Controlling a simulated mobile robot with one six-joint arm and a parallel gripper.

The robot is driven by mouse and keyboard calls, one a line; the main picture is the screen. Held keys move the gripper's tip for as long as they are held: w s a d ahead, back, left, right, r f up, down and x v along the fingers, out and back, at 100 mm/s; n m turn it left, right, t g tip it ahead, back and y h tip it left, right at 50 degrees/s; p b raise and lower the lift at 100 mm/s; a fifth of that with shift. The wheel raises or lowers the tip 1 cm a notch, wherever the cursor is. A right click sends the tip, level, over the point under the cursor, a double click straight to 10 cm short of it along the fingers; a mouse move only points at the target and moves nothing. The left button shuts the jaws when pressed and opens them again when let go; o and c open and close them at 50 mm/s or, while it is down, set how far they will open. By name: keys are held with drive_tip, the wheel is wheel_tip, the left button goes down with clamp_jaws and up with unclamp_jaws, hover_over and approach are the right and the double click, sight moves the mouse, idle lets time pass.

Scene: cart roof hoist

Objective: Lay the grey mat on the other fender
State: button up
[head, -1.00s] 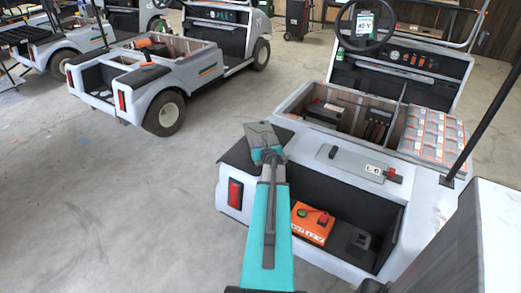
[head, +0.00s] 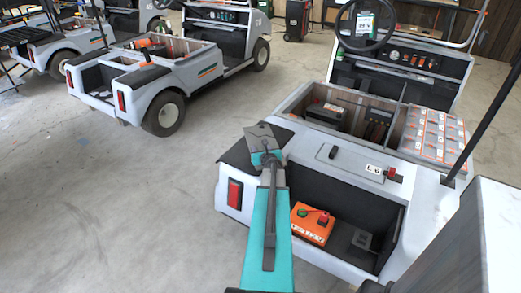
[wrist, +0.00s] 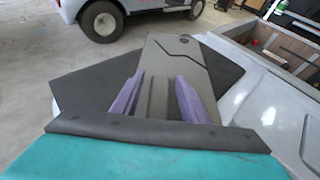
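A dark grey mat (head: 240,154) lies on the left rear fender of the near cart, partly covered by my arm end. It also shows in the wrist view (wrist: 98,78), spread under and beyond my fingers. The right rear fender (head: 428,186) is white and bare. My gripper is over the mat; its two purple fingers (wrist: 160,97) stand apart. A lighter grey panel with black lines (wrist: 178,52) shows between and beyond them. Whether the fingers touch the mat cannot be told.
A lid labelled L-6 (head: 350,160) with a red latch lies between the fenders. An open bay below holds an orange box (head: 311,223). A bin (head: 290,104) and a patterned orange-grey block (head: 436,133) are ahead. A dark post (head: 485,90) rises at right. Open floor lies left.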

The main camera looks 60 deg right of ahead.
drive_tip(key=shift+r, duration=0.2)
drive_tip(key=v, duration=1.2)
drive_tip(key=shift+b, duration=0.35)
drive_tip(key=shift+w+a+f, duration=0.1)
drive_tip(key=shift+w, duration=0.05)
idle(0.8)
